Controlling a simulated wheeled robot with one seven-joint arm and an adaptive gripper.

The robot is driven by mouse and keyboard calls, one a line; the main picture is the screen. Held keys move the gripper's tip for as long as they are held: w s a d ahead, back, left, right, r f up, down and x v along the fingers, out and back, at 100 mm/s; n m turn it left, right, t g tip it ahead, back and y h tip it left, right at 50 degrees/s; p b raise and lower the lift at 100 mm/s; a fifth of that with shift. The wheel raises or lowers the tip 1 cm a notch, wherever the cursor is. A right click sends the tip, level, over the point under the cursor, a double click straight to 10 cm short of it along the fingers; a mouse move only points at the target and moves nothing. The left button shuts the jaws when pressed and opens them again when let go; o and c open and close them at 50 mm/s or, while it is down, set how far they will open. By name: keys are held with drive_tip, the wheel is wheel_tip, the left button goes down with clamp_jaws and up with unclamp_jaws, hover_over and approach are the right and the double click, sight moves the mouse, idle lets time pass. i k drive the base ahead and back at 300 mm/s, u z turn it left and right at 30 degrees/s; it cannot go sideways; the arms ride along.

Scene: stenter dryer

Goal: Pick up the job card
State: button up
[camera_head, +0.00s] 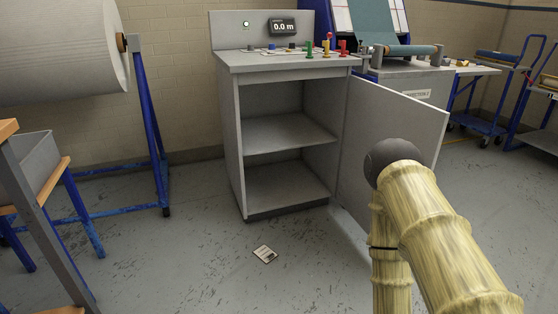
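The job card (265,254) is a small pale rectangle with dark print. It lies flat on the grey floor, in front of the open cabinet. My arm reaches in from the lower right, with its dark rounded joint to the right of the card and higher in the picture. My gripper is not in view. Nothing covers the card.
A grey cabinet (231,137) with a control panel stands behind the card, its door (390,140) swung open to the right. A blue roll stand (151,130) and a table (40,225) are at left. The floor around the card is clear.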

sight(264, 253)
drive_tip(key=u, duration=1.25)
drive_tip(key=i, duration=0.85)
drive_tip(key=z, duration=0.4)
drive_tip(key=i, duration=0.9)
drive_tip(key=z, duration=0.95)
